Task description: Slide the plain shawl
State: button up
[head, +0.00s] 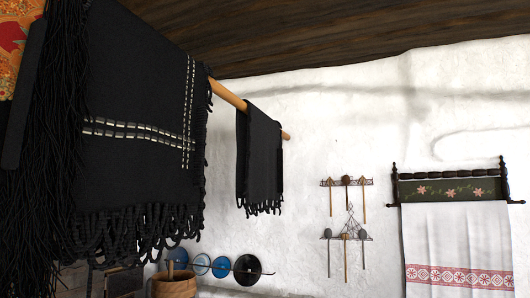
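A plain black shawl (260,158) with a short fringe hangs folded over a wooden pole (228,95), near the pole's far end. A short bare tip of the pole shows beyond it, and a bare stretch shows on its near side. A larger black shawl (140,70) with pale stitched lines and a long fringe hangs over the pole closer to me and hides the pole's near part. My gripper is not in view.
An orange patterned cloth (14,45) shows at the left edge. A wooden bucket (175,284) and several round lids (221,267) are below. A utensil rack (346,182) and a white embroidered towel (457,245) hang on the white wall. Dark ceiling boards (270,35) are overhead.

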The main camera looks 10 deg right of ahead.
aim_at(259, 167)
jog(key=z, duration=0.55)
jog(key=i, duration=0.8)
jog(key=z, duration=0.55)
jog(key=i, duration=1.05)
jog(key=u, duration=1.2)
jog(key=i, duration=0.8)
jog(key=u, duration=0.9)
